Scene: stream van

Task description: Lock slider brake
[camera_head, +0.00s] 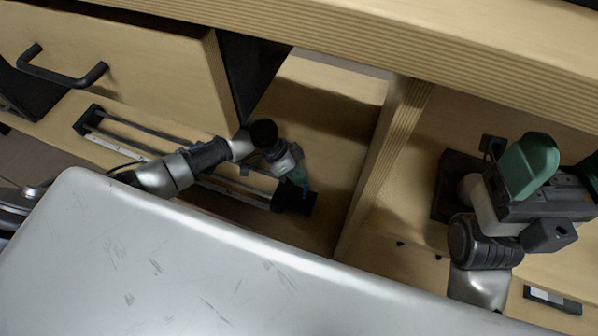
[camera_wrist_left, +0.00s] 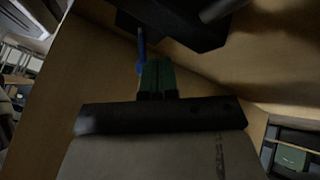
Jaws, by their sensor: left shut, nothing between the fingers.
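The slider (camera_head: 180,150) is a pair of long rails with black end blocks, low in the open wooden bay in the head view. My left gripper (camera_head: 298,177) is by its right end block (camera_head: 295,202), with its green fingers shut and empty. In the left wrist view the shut green fingers (camera_wrist_left: 158,76) point at a dark block (camera_wrist_left: 180,25). A small blue part (camera_wrist_left: 141,50), perhaps the brake lever, shows just left of the fingertips; whether they touch it I cannot tell. My right gripper (camera_head: 530,165) is at the right; its jaw opening is not clear.
A wooden drawer (camera_head: 110,70) with a black handle (camera_head: 62,78) is at the upper left. A wooden divider (camera_head: 385,150) stands between the bays. A wooden top edge (camera_head: 390,45) runs across above. A scratched grey surface (camera_head: 180,265) fills the lower foreground.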

